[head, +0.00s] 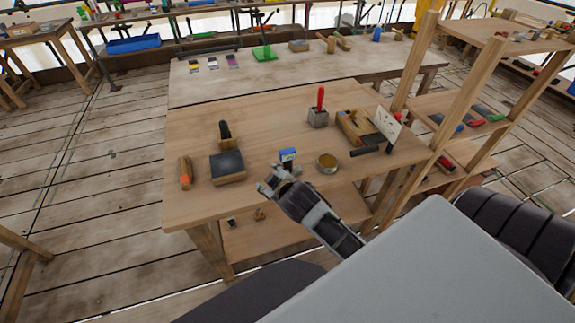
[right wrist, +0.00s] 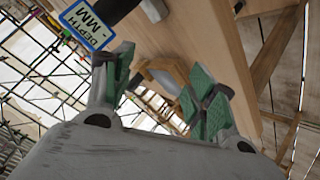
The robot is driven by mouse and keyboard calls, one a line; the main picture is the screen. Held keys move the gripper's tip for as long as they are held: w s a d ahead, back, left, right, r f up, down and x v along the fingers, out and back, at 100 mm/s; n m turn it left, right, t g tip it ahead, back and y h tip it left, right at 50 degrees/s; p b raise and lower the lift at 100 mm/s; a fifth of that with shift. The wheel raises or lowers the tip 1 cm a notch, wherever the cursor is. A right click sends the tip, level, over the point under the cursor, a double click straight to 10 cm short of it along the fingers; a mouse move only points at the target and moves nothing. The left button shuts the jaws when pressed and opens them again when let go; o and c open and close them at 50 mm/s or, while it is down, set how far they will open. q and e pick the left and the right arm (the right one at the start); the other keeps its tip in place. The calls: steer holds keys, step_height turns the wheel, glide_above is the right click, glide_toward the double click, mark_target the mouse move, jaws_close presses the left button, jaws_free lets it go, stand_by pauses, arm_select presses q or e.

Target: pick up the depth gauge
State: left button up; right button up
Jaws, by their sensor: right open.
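The depth gauge (head: 287,154) stands near the front middle of the wooden workbench, small, with a blue and white label. In the right wrist view its label reading "DEPTH - MM" (right wrist: 88,24) shows at upper left, beside one finger, with a dark body partly cut off by the frame. My right gripper (head: 271,180) is open and empty at the bench's front edge, just in front of the gauge and apart from it. In the right wrist view its green-padded fingers (right wrist: 160,82) are spread. My left gripper is not in view.
On the workbench (head: 215,205), a dark-topped block (head: 228,167) and an orange-ended wooden tool (head: 185,172) lie left. A round tin (head: 327,163) stands just right of the gauge. A red-handled tool block (head: 318,110) and wooden box (head: 354,127) are behind. A shelf rack (head: 455,90) stands right.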

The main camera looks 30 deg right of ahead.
steer(key=w+a+r+n+t+y, duration=0.2)
steer(key=w+a+r+n+t, duration=0.15)
steer(key=r, duration=0.25)
steer(key=w+a+r+n+t+y, duration=0.2)
steer(key=w+r+n+t, duration=0.15)
steer(key=r, duration=0.35)
steer(key=w+a+r+n+t+y, duration=0.1)
steer(key=w+a+r+n+t, duration=0.1)
steer(key=w+r+n, duration=0.3)
steer(key=s+a+r+n+g+y, duration=0.3)
steer(key=a+n+g+y, duration=0.2)
steer(key=a+n+y, duration=0.45)
steer(key=s+a+r+n+g+y, duration=0.2)
steer(key=s+a+n+g+y, duration=0.25)
steer(key=n, duration=0.85)
steer(key=n+g+h, duration=1)
steer(key=n+h, duration=0.2)
steer(key=h, duration=0.5)
glide_above(286, 152)
steer(key=shift+m, duration=0.25)
steer(key=f, duration=1.4)
steer(key=shift+w+a+f, duration=0.1)
steer(key=shift+a+f, duration=0.2)
steer(key=shift+f, duration=0.1)
steer(key=shift+d+r, duration=0.15)
steer(key=shift+d, duration=0.3)
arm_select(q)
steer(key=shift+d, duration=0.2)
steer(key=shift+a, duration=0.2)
